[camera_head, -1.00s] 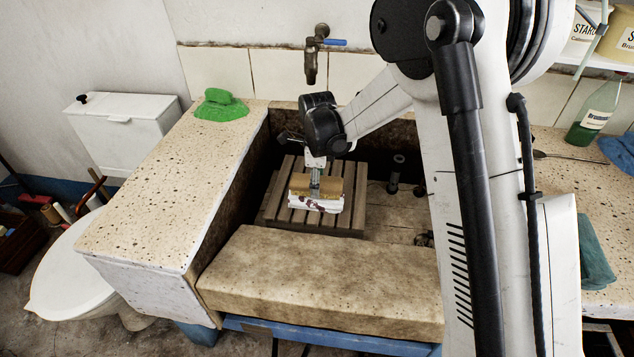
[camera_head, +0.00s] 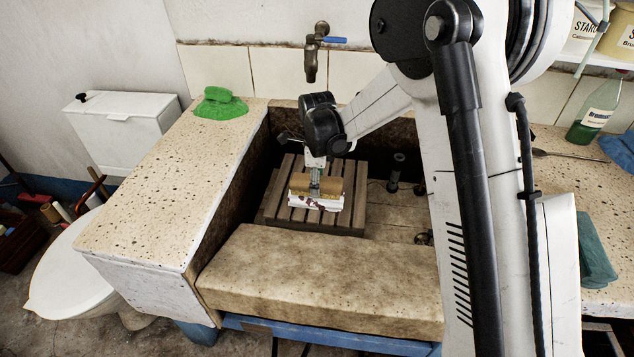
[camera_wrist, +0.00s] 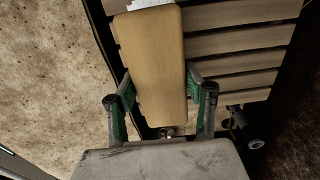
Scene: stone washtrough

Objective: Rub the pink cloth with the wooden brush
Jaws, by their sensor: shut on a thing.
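The wooden brush (camera_head: 331,186) has a tan wooden back and sits low over the slatted wooden rack inside the stone trough. My gripper (camera_wrist: 162,106) is shut on the brush, with one finger on each long side of its wooden back (camera_wrist: 155,55). A white piece with dark red patches (camera_head: 327,204) lies directly under the brush and looks like folded cloth. It does not look plainly pink. A white edge (camera_wrist: 146,4) shows past the brush's end in the wrist view. Whether the bristles touch it, I cannot tell.
The slatted rack (camera_head: 356,210) stands on the trough floor. The thick stone front edge (camera_head: 320,285) and the speckled left counter (camera_head: 160,190) bound it. A tap (camera_head: 312,62) hangs behind. A green cloth (camera_head: 220,106) lies on the left counter; a teal cloth (camera_head: 594,255) lies right.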

